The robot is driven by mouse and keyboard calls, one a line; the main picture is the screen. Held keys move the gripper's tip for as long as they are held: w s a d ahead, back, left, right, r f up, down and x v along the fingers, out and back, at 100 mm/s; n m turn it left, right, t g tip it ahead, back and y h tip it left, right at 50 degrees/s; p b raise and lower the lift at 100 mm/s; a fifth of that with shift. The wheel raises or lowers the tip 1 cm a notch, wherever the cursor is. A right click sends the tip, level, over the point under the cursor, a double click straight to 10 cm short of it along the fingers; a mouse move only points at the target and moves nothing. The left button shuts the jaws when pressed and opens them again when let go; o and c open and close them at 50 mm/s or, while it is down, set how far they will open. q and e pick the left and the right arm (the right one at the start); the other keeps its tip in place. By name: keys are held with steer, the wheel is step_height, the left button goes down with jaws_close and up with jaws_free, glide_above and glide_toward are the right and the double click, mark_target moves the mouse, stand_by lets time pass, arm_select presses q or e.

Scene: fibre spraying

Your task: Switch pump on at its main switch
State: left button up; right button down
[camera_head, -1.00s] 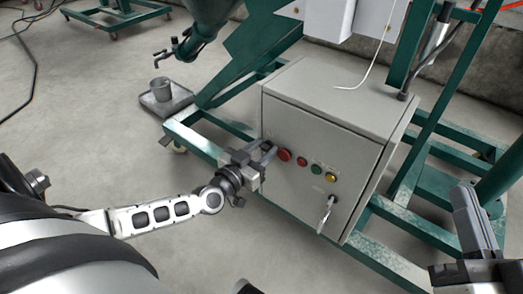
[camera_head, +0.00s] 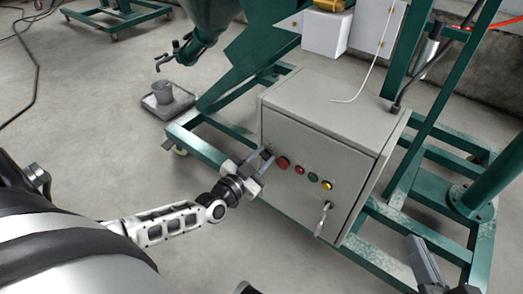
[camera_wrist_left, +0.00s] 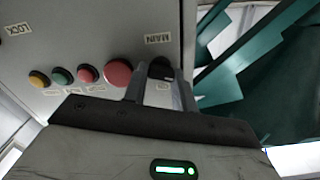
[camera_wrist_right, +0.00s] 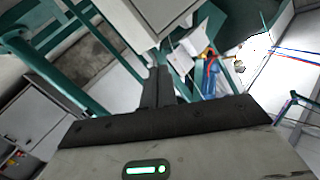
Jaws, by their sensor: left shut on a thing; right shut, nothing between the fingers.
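The pump's grey control box (camera_head: 330,120) stands on a green frame. Its front carries a red button (camera_head: 283,162), smaller red, green and yellow buttons, and a key-like handle (camera_head: 323,218). In the left wrist view the black main switch (camera_wrist_left: 160,68) sits under the "MAIN" label, beside the large red button (camera_wrist_left: 118,73). My left gripper (camera_head: 262,160) is at the box front, with its fingers shut on the main switch, which they partly hide. My right gripper (camera_head: 422,262) is shut and empty, low at the right, apart from the box; its fingers (camera_wrist_right: 158,88) show in the right wrist view.
The green frame (camera_head: 400,268) runs around and below the box. A grey tray with a cup (camera_head: 163,92) lies on the floor at upper left. A white cable (camera_head: 375,65) hangs onto the box top. Open floor (camera_head: 90,120) lies to the left.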

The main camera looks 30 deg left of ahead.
arm_select(q)
steer(key=m+p, duration=0.3)
steer(key=m, duration=0.1)
steer(key=shift+d+m, duration=0.15)
steer(key=shift+m, duration=0.15)
steer(key=m+p, duration=0.1)
steer(key=m, duration=0.1)
steer(key=shift+m, duration=0.4)
steer(key=shift+f+m+p, duration=0.15)
steer(key=shift+m+p, duration=0.3)
steer(key=shift+m, duration=1.65)
steer(key=shift+f+m, duration=0.1)
steer(key=shift+m, duration=1.1)
arm_select(e)
steer(key=shift+s+d+f+n+g+h, duration=0.1)
steer(key=shift+d+f+n+g+h, duration=0.75)
steer(key=shift+f+h, duration=0.2)
arm_select(q)
steer(key=o, duration=0.7)
arm_select(e)
steer(key=shift+s, duration=0.1)
